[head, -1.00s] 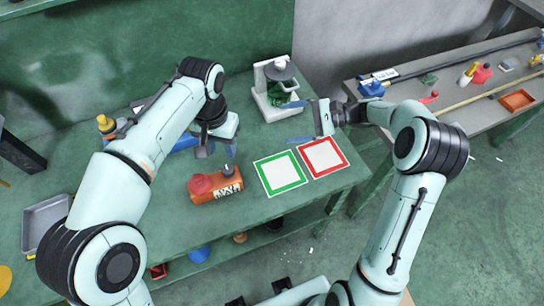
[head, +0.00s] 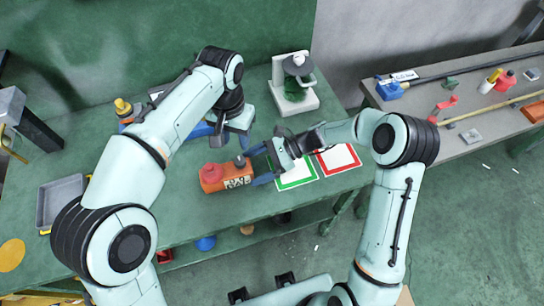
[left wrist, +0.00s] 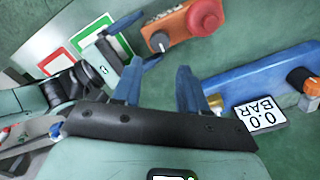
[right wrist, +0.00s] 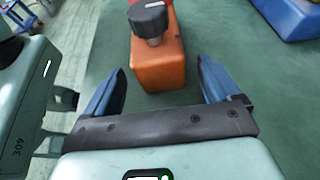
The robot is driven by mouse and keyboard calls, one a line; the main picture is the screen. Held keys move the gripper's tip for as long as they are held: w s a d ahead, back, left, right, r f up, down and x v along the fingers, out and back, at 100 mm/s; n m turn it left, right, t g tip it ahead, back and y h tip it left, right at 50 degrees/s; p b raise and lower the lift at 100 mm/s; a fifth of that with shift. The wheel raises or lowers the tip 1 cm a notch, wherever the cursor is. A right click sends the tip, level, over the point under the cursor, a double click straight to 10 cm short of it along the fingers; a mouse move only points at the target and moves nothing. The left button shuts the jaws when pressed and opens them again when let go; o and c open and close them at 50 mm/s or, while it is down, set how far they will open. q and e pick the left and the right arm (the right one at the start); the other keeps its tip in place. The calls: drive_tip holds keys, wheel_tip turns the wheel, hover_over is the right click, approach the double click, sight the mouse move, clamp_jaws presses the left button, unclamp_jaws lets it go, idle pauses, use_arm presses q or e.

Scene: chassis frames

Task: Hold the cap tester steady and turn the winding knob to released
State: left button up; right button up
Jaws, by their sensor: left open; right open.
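The orange tester body (head: 210,185), which looks like the cap tester, lies on the green bench with a red round cap (head: 212,170) on its left and a black knob (head: 240,160) on its right. A white label (head: 237,183) is on its front. My right gripper (head: 254,166) is open at its right end; the right wrist view shows the knob (right wrist: 148,18) ahead of the fingers, not between them. My left gripper (head: 232,138) is open, above and behind the orange body. The knob's setting is not readable.
A blue device (left wrist: 255,78) with a "0.0 BAR" plate (left wrist: 260,116) lies behind, partly hidden by my left arm. A green-framed mat (head: 298,180) and red-framed mat (head: 340,160) lie right. A white stand (head: 292,98) is at the back, a grey tray (head: 60,203) left.

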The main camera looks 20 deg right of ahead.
sight(244, 172)
drive_tip(key=shift+x, duration=2.1)
